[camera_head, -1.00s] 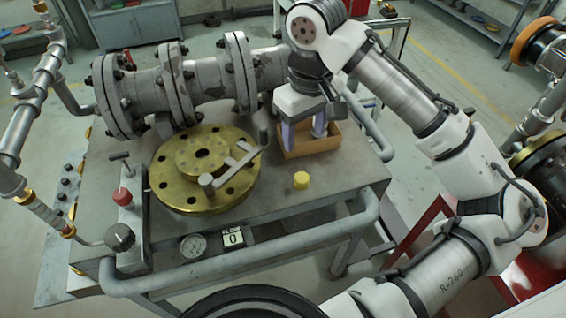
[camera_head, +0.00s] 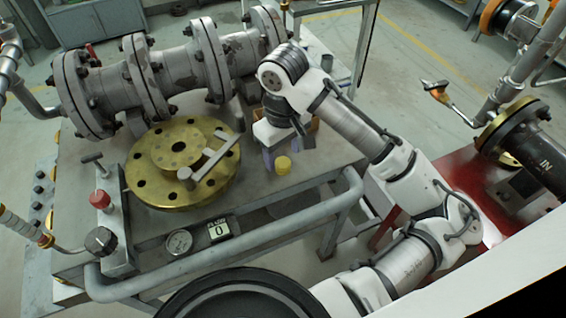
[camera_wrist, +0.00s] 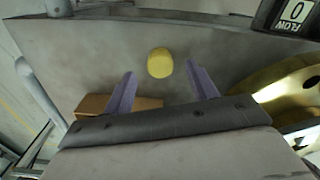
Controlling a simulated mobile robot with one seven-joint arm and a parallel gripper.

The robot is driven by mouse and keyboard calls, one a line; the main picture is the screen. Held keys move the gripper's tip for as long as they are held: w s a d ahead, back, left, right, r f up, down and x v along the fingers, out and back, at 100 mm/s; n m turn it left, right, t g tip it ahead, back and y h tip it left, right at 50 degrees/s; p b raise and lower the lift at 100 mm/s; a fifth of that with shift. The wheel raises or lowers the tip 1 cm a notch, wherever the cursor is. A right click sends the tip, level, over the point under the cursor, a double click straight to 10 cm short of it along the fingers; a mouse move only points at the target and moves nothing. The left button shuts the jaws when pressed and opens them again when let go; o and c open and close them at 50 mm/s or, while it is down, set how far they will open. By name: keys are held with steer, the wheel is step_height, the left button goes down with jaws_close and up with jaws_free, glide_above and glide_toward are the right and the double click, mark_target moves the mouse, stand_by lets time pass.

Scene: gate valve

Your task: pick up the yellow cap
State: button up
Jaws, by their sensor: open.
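The yellow cap (camera_head: 283,164) stands on the grey table top, to the right of the brass flange. My gripper (camera_head: 283,155) is just behind the cap in the head view, pointing down; its fingers are partly hidden there. In the wrist view the yellow cap (camera_wrist: 160,63) lies ahead of the open purple fingers, between their lines but beyond the tips. My gripper (camera_wrist: 163,83) is open and empty, with a wide gap between its fingers.
A cardboard box (camera_wrist: 92,104) sits close to one finger. A grey pipe with bolted flanges (camera_head: 185,70) runs behind. A rail (camera_head: 250,238) borders the table front, near the flow display (camera_head: 219,230).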

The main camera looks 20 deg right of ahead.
mark_target(283, 166)
steer(key=shift+f, duration=1.2)
steer(key=c, duration=1.1)
